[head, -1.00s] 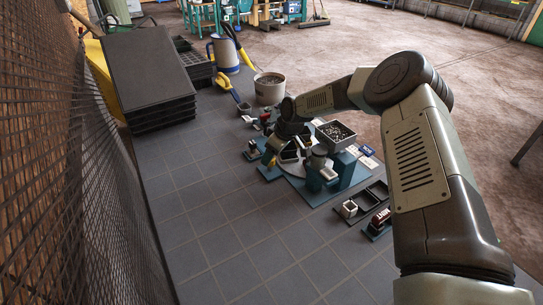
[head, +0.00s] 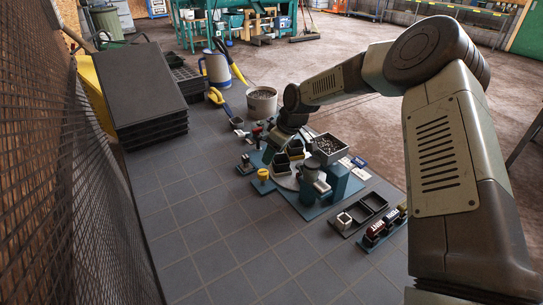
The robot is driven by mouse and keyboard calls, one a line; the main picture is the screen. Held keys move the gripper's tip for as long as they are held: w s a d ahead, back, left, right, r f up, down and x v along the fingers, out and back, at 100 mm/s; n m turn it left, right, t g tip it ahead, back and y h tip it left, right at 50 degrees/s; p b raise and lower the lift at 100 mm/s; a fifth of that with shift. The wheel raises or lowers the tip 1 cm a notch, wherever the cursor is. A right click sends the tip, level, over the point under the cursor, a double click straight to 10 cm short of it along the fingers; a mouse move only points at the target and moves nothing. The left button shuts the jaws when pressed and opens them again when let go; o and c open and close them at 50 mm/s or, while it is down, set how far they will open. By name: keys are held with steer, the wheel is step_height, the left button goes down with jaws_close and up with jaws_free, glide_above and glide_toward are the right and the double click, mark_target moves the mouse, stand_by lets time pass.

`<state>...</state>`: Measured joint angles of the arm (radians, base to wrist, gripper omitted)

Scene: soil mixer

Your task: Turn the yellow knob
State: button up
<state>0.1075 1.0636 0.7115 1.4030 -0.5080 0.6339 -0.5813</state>
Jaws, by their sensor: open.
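The yellow knob (head: 262,174) stands upright on a small teal base at the left front of the teal soil mixer (head: 308,202). It is in plain sight with nothing on it. My gripper (head: 279,138) is behind and above the knob, near the back of the mixer, apart from the knob. It is small and dark here, and its fingers are hard to make out; it is open with nothing visible in it.
Dark pots (head: 282,162) and a gravel-filled tray (head: 328,146) are on the mixer. A black divided tray (head: 357,215) and a rack of small coloured items (head: 381,228) are at right. A bucket (head: 262,102) stands behind.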

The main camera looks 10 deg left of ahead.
mark_target(263, 172)
steer(key=s+a+m+t+h, duration=0.3)
steer(key=a+m+h, duration=0.3)
steer(key=m, duration=1.1)
steer(key=shift+m, duration=0.3)
steer(key=x, duration=1)
steer(key=shift+w+f, duration=0.2)
steer(key=shift+f, duration=0.15)
steer(key=c, duration=1)
steer(key=shift+c, duration=0.2)
